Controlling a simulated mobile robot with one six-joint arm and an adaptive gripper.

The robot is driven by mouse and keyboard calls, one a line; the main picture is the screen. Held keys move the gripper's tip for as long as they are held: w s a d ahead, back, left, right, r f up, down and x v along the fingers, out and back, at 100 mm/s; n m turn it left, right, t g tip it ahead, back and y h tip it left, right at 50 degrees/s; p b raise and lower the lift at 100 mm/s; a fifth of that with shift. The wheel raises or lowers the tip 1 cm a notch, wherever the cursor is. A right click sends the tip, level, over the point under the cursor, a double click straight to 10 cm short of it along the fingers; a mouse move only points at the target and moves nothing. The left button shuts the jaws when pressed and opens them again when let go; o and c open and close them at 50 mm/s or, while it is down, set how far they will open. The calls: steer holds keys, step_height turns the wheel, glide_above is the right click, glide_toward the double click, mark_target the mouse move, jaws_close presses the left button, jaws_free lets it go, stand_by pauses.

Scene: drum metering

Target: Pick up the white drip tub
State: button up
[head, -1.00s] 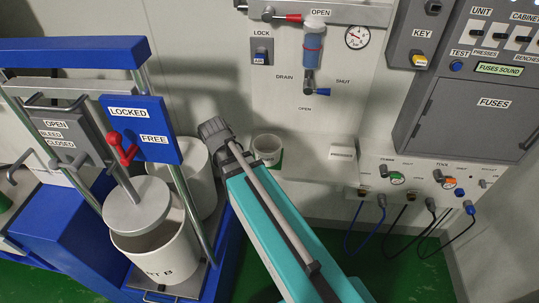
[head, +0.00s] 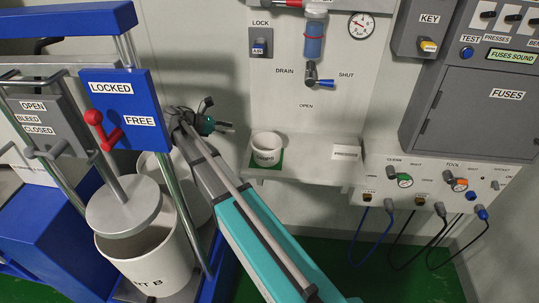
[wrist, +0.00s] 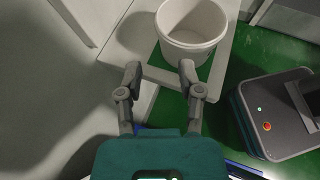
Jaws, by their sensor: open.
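The white drip tub (head: 267,157) stands upright on a green pad (head: 258,166) on a pale wall shelf. It also shows in the wrist view (wrist: 190,50), open at the top and seemingly empty, cut off by the upper edge. My gripper (head: 220,117) is to the left of the tub and apart from it in the head view. In the wrist view, my gripper (wrist: 160,76) has its two fingers spread with nothing between them. The tub lies beyond the fingertips, mostly in line with the right finger.
A press with a blue frame (head: 125,90) and a white drum (head: 150,265) stands left of my arm. A drain valve (head: 312,75) hangs on the wall above the shelf (head: 310,150). Hoses hang below the socket panel (head: 440,172).

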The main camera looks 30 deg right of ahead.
steer(key=shift+d, duration=0.1)
stand_by(0.3)
steer(key=b, duration=0.3)
glide_toward(264, 134)
steer(key=w+x, duration=0.1)
steer(key=x, duration=0.2)
steer(key=shift+s+d+f, duration=0.3)
steer(key=shift+s+d, duration=0.35)
steer(key=shift+d, duration=0.15)
steer(key=shift+f+b+x, duration=0.2)
steer(key=shift+b+x, duration=0.95)
steer(key=shift+x, duration=0.85)
steer(key=shift+s+d+f, duration=0.15)
steer(key=shift+s+d, duration=0.05)
steer(key=shift+d, duration=0.3)
